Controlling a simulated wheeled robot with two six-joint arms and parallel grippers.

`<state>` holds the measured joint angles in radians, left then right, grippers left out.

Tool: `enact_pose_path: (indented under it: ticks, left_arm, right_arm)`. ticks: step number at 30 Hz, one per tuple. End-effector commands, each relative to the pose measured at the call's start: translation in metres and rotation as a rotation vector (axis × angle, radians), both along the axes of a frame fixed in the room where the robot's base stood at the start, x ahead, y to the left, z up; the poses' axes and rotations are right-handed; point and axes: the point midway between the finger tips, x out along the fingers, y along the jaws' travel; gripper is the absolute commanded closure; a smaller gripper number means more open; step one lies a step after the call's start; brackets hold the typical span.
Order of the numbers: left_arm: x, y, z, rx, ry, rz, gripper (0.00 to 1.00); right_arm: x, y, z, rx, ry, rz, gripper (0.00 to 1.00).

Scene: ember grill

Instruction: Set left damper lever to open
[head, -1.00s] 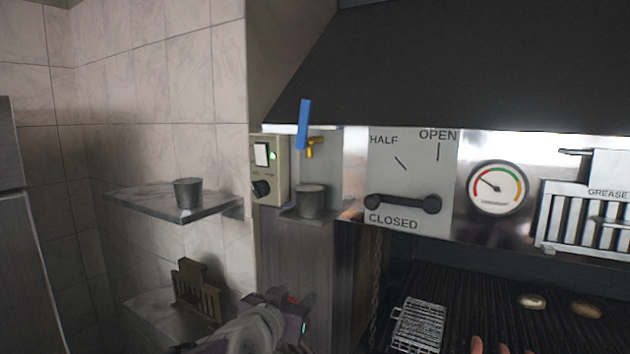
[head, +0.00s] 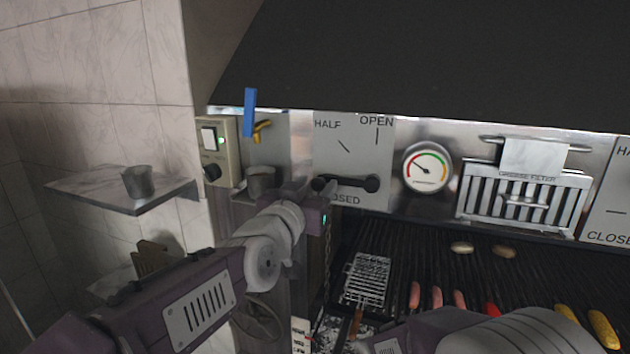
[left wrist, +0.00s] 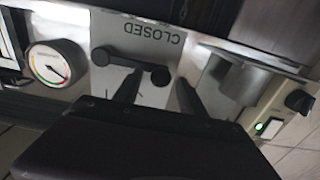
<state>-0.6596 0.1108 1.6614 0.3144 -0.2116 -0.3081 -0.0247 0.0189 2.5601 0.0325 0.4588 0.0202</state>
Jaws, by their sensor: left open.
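The left damper plate (head: 390,150) is light grey with HALF, OPEN and CLOSED marks. Its black lever (head: 345,184) lies about level, pointing left toward the CLOSED word. In the left wrist view, upside down, the lever (left wrist: 128,63) and the CLOSED word also show. My left gripper (left wrist: 157,90) is open, its two dark fingers pointing at the plate. The lever's round free end appears between the fingertips; I cannot tell whether they touch it. In the head view my left arm hides part of the CLOSED word. My right gripper is out of view.
A switch box (head: 218,150), a yellow valve with blue handle (head: 250,112) and a metal cup (head: 262,180) are left of the plate. A gauge (head: 427,167) and grease filter (head: 525,200) are right. Below, the grill holds a wire basket (head: 367,278) and food. The dark hood (head: 430,65) overhangs.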

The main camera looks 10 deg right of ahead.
Motion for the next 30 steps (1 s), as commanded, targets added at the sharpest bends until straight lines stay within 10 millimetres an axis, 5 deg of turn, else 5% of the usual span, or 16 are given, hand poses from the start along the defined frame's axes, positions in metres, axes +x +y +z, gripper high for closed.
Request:
enact_pose_path:
  ticks: [9, 15, 30]
  left_arm:
    - [0.0049, -0.0028, -0.0004, -0.001, 0.001, 0.001, 0.52]
    - [0.0047, -0.0027, -0.0005, 0.000, 0.000, 0.001, 1.00]
    - [0.0046, -0.0028, -0.0006, 0.000, 0.000, 0.000, 1.00]
  right_arm:
    - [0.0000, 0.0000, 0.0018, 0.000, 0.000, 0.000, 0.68]
    - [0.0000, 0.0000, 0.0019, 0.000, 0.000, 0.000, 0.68]
    - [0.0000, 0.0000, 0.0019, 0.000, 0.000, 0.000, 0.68]
